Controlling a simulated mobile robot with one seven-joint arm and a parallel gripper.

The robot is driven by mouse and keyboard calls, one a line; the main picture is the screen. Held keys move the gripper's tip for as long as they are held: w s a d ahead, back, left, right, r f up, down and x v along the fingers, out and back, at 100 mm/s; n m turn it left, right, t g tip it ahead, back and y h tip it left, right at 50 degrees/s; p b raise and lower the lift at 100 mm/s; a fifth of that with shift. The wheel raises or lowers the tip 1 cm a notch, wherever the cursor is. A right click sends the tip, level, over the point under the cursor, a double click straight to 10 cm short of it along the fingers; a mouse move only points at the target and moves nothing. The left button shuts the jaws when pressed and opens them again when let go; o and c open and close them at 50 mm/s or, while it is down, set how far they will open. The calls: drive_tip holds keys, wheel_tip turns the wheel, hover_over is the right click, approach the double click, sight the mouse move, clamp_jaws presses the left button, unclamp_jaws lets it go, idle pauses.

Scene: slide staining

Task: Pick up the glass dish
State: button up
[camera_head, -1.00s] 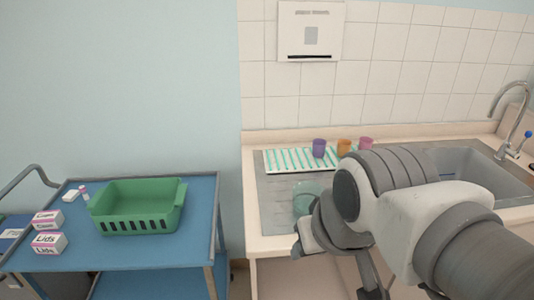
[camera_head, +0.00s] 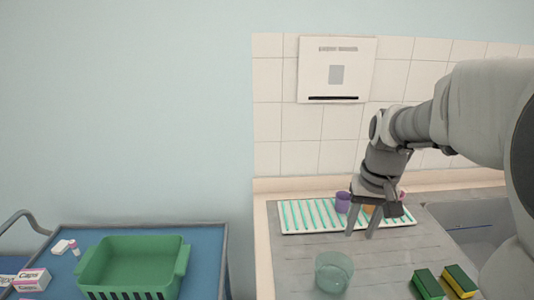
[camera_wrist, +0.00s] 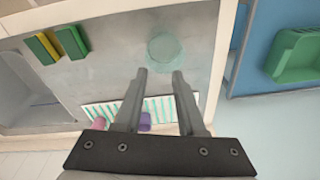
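The glass dish (camera_head: 334,271) is a clear, greenish round vessel standing on the grey metal counter beside the sink. In the wrist view the glass dish (camera_wrist: 166,49) lies just beyond the fingertips. My gripper (camera_head: 359,234) is above the counter, higher than the dish and to its right in the head view, with its fingers pointing down. In the wrist view my gripper (camera_wrist: 160,73) shows two fingers apart with nothing between them.
A striped rack (camera_head: 312,215) with a purple cup (camera_head: 342,202) stands behind the dish; an orange cup is partly hidden by my gripper. Green and yellow sponges (camera_head: 428,284) lie to the right, near the sink (camera_head: 470,235). A green basket (camera_head: 132,262) sits on the blue cart.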

drive_tip(key=g, duration=0.1)
approach(353, 270)
drive_tip(key=shift+m, duration=0.4)
wheel_tip(353, 270, down, 6)
drive_tip(key=shift+s+f, duration=0.1)
drive_tip(key=shift+w+a+f+p, duration=0.1)
drive_tip(key=shift+f+p, duration=0.1)
drive_tip(key=shift+f, duration=1.2)
drive_tip(key=shift+w+a+f+p, duration=0.1)
drive_tip(key=shift+f+p, duration=0.05)
drive_tip(key=shift+f, duration=1.3)
clamp_jaws()
